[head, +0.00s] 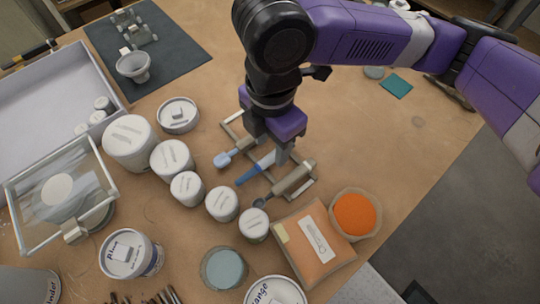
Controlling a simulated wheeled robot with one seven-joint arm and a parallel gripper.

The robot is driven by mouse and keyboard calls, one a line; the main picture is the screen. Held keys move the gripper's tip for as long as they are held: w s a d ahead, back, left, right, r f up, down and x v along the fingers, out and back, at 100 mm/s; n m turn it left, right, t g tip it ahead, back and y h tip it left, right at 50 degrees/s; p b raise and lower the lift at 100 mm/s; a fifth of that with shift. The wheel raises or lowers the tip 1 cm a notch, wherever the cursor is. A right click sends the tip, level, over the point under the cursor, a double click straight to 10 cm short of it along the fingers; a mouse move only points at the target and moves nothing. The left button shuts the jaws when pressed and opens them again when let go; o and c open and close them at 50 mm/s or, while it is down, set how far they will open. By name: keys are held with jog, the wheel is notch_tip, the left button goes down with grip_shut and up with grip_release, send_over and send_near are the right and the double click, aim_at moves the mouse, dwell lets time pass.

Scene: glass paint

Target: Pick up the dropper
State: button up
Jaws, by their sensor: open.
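A small pale wire rack (230,126) lies on the table with several slim tools across it. One tool has a light-blue rounded end (222,159), one is a blue strip (250,174), and one has a thick tan-grey body (293,177) and a dark rounded end. I cannot tell for sure which of these is the dropper. My gripper (268,153) points down over the rack, its fingers apart around the middle of it and close above the tools. The fingers hide part of the rack and tools. I cannot tell if they touch anything.
Several white lidded jars (187,188) stand close to the left and front of the rack. An orange packet (312,243) and a bowl of orange powder (355,213) are at front right. A glass-topped frame (62,190) stands at left. The table right of the rack is clear.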

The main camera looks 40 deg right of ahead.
aim_at(271, 156)
notch_tip(271, 156, down, 3)
jog(key=shift+w+f, duration=0.1)
jog(key=shift+f, duration=0.1)
grip_shut()
jog(key=shift+r, duration=0.1)
notch_tip(271, 156, up, 20)
jog(key=p, duration=0.3)
jog(key=shift+p, duration=0.3)
